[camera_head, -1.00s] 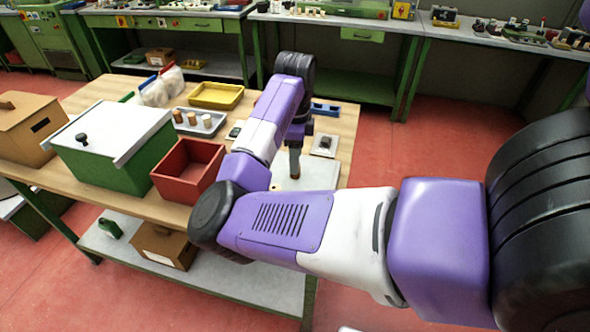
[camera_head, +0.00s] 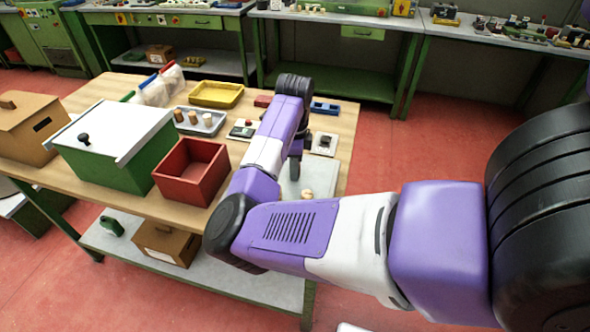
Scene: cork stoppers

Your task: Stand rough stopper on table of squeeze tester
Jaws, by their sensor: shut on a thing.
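My gripper (camera_head: 295,174) points down over the right part of the wooden table, above a grey mat (camera_head: 322,180). It is shut on a stopper that my arm and fingers hide from this view. Small pale cork-coloured pieces (camera_head: 307,193) lie on the mat just right of and below the gripper. A small device with a dark screen (camera_head: 243,130) stands left of my forearm, and a pale plate with a black block (camera_head: 324,143) stands to the right. I cannot tell for sure which is the squeeze tester. A grey tray (camera_head: 212,130) holds several upright cork stoppers.

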